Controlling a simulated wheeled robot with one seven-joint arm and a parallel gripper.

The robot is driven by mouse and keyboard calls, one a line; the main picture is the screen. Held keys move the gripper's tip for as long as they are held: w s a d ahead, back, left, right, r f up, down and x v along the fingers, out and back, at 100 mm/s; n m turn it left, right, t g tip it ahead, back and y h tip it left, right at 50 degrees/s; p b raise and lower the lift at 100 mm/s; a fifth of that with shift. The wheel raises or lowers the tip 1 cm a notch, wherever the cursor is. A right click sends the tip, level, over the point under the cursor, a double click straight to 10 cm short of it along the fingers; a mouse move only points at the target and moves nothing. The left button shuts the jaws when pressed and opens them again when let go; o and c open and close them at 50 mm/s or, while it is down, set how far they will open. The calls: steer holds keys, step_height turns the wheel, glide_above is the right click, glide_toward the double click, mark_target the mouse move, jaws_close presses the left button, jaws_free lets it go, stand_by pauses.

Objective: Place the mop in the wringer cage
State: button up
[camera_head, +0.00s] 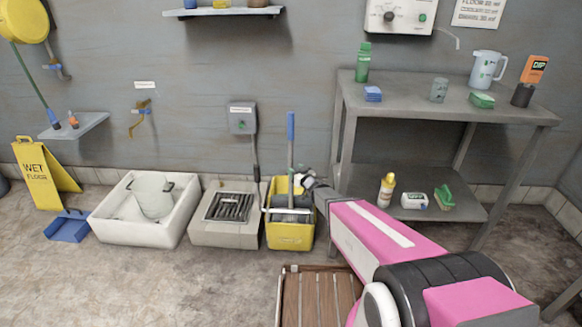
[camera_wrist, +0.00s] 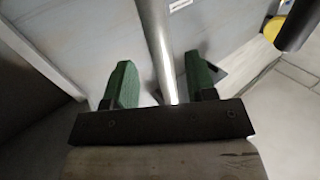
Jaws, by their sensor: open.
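The mop (camera_head: 291,135) stands nearly upright at the yellow wringer bucket (camera_head: 290,237), its blue handle top showing above it. Its lower end is hidden, so I cannot tell whether its head is in the cage. A dark grey wringer part (camera_head: 291,201) shows inside the bucket. My gripper (camera_head: 302,178) is at the bucket's upper right, close to the mop's shaft. In the wrist view my gripper (camera_wrist: 160,82) is open, its two green fingers on either side of a silver shaft (camera_wrist: 155,40). A gap shows on the shaft's left; the right finger is close to it.
A floor drain block (camera_head: 226,213) and white basin (camera_head: 145,207) stand left of the bucket. A grey shelf table (camera_head: 440,98) stands to the right. A slatted wooden piece (camera_head: 318,298) lies in front. Open floor is at the front left.

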steer(key=v, duration=0.5)
steer(key=shift+s+d, duration=0.15)
steer(key=shift+s, duration=0.2)
